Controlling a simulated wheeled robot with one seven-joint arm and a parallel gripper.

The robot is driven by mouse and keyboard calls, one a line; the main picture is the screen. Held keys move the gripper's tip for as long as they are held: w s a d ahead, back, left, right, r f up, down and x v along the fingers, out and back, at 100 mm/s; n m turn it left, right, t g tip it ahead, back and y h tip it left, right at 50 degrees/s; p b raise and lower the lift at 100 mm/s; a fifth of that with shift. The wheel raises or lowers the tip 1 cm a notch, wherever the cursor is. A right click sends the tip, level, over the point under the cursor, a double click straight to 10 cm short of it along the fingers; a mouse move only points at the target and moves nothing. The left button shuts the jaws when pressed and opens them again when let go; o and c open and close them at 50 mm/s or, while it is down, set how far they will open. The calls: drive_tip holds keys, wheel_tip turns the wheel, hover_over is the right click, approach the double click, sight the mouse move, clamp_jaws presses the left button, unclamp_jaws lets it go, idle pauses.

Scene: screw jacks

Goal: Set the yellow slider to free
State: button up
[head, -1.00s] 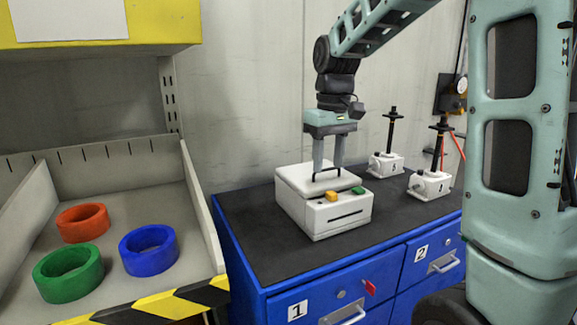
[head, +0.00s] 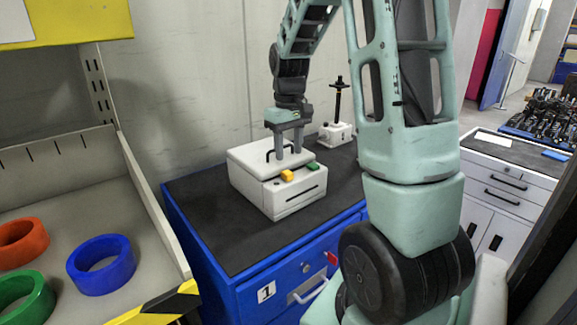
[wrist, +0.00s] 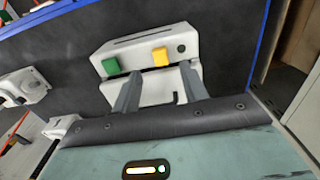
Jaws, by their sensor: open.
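The yellow slider (head: 287,175) sits on the front top edge of a white box (head: 300,199), left of a green block (head: 313,166). In the wrist view the yellow slider (wrist: 160,57) is beside a round black spot, with the green block (wrist: 110,66) to its left. My gripper (head: 289,153) points down over the box, between its black handle (head: 270,155) and the slider. In the wrist view my open fingers (wrist: 158,70) are spread apart, with the slider just beyond and between their tips. Nothing is held. I cannot tell any label at the slider.
The box stands on a black-topped blue cabinet (head: 256,294). A screw jack (head: 336,132) stands behind it to the right. A grey cabinet (head: 505,176) is at right.

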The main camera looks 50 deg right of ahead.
sight(290, 173)
wheel_tip(290, 173, down, 6)
drive_tip(key=shift+f+p, duration=0.25)
drive_tip(key=shift+p, duration=0.25)
drive_tip(key=shift+d, duration=0.1)
clamp_jaws()
